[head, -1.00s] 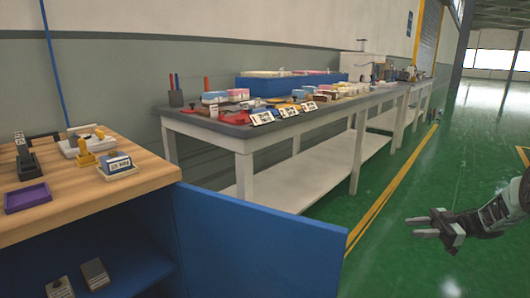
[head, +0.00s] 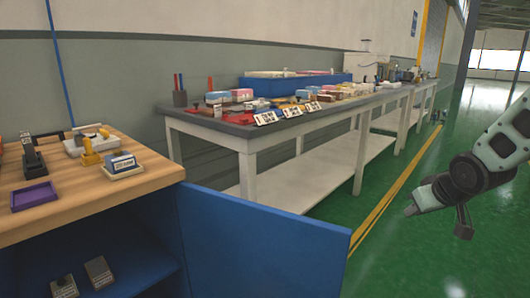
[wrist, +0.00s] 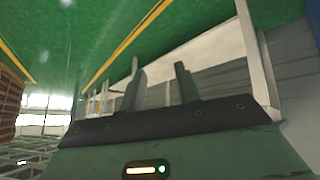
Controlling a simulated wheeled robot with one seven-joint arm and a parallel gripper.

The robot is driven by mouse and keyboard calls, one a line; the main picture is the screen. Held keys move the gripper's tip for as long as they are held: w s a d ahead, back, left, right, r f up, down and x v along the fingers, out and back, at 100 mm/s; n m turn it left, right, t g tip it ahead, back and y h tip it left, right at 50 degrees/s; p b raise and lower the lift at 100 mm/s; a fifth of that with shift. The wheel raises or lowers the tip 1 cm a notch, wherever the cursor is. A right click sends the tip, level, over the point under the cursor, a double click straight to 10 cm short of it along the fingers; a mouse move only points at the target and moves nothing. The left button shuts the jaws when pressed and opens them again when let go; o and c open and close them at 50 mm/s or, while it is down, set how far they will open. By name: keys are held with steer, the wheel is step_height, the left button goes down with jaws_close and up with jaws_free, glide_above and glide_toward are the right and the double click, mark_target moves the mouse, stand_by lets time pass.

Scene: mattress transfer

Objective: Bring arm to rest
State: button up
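My arm (head: 480,170) is at the right edge of the head view, over the green floor and clear of the tables. My gripper (wrist: 161,80) shows in the wrist view with its two dark fingers apart and nothing between them. In the head view I cannot clearly make out the fingers. The wrist view looks along the fingers toward the floor and table legs, which appear tilted.
A wooden-topped cabinet (head: 150,183) with an open blue door (head: 262,245) stands at left, holding a purple tray (head: 35,196) and small items. A long grey table (head: 235,130) carries a blue bin (head: 290,87) and several boxes. The green floor (head: 400,255) at right is free.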

steer(key=s+a+f+m+g, duration=0.1)
steer(key=s+a+g, duration=0.1)
steer(key=s, duration=0.6)
steer(key=s+a+f+m+g, duration=0.1)
steer(key=s+a+g, duration=0.15)
steer(key=s, duration=0.55)
steer(key=s+a+r+n+g+y, duration=0.1)
steer(key=s+a+r+n+g, duration=0.15)
steer(key=s+a+n, duration=1)
steer(key=s+a+r+m+p, duration=0.1)
steer(key=a+r+m+p, duration=0.1)
steer(key=r+p, duration=1.1)
steer(key=s+a+r+m+p, duration=0.1)
steer(key=a+r+m+p, duration=0.2)
steer(key=r+p, duration=1)
steer(key=shift+s+a+r+g+p, duration=0.3)
steer(key=shift+a+g+p, duration=0.1)
steer(key=shift+p, duration=0.35)
